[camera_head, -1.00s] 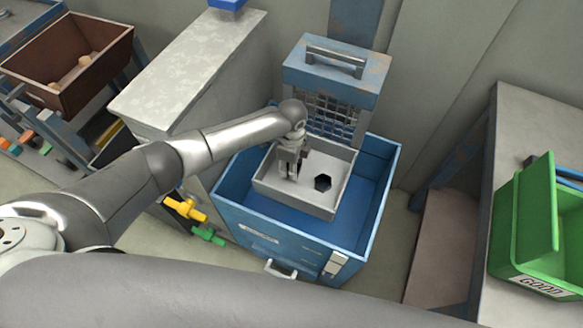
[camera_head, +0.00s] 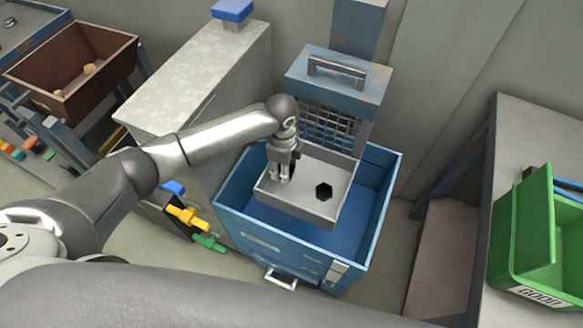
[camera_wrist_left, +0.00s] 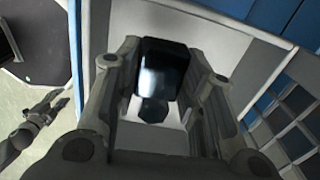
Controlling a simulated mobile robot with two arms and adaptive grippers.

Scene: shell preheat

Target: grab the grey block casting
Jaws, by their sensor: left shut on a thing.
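The block casting (camera_wrist_left: 162,70) looks dark grey and glossy in the left wrist view, between the two fingers of my left gripper (camera_wrist_left: 160,88), which is shut on it. In the head view my left gripper (camera_head: 280,177) points down over the left part of a light grey tray (camera_head: 312,207). The casting cannot be made out there; the fingers hide it. A dark hexagonal piece (camera_head: 324,190) sits in the tray, right of the gripper; in the wrist view it shows just past the casting (camera_wrist_left: 153,110).
The tray is inside an open blue box (camera_head: 300,240), below its raised lid (camera_head: 338,80) with a wire grid. A pale cabinet (camera_head: 195,80) stands left. A brown bin (camera_head: 75,75) is far left. A green bin (camera_head: 535,235) labelled GOOD stands on the right bench.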

